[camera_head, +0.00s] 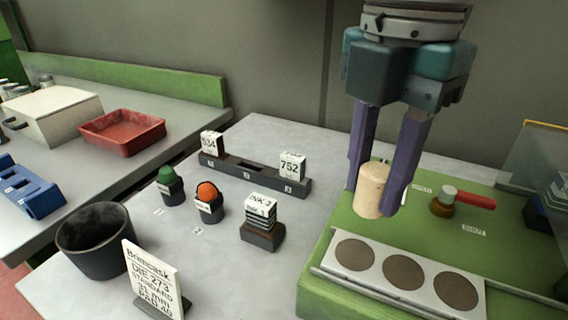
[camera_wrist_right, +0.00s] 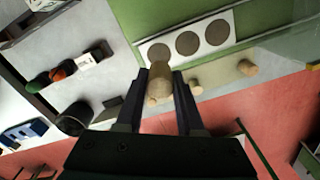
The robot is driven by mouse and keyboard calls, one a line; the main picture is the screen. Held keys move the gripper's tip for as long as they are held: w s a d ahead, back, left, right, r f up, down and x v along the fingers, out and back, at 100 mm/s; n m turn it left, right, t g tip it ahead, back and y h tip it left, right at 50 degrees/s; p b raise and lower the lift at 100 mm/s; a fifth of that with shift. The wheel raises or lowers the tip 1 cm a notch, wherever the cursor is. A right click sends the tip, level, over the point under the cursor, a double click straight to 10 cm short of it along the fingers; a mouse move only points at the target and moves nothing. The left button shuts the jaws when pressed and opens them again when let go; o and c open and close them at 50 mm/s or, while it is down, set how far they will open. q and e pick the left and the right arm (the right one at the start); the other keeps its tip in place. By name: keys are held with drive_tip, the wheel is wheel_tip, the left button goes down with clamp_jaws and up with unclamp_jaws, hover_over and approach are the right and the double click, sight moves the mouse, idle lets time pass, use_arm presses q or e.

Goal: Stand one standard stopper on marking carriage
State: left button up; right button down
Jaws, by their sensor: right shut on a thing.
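My right gripper (camera_head: 377,201) is shut on a pale cork stopper (camera_head: 370,187), held roughly upright between its two purple fingers. In the head view the stopper shows just behind a white plate with three brown round pads (camera_head: 349,284), which looks like the marking carriage. The pads are bare. In the right wrist view the held stopper (camera_wrist_right: 159,70) lies between the dark fingers, with the plate (camera_wrist_right: 212,22) beyond. I cannot tell how high the stopper is above the green machine top. My left gripper is not in view.
The green machine top (camera_head: 322,277) has a red-handled part (camera_head: 470,198) on the right. A labelled rack (camera_head: 230,172), two dark inkers with green (camera_head: 165,174) and orange (camera_head: 207,191) tops, a block stack (camera_head: 262,222), a sign (camera_head: 150,277) and a dark bin (camera_head: 98,250) stand left.

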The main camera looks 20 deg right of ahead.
sight(376, 169)
wheel_tip(376, 169, down, 7)
drive_tip(key=shift+b, duration=0.35)
drive_tip(key=shift+f, duration=0.15)
drive_tip(key=c, duration=0.5)
unclamp_jaws()
wheel_tip(376, 169, up, 12)
drive_tip(key=shift+a+r+p, duration=0.1)
drive_tip(key=shift+r+p, duration=0.1)
drive_tip(key=shift+p, duration=0.5)
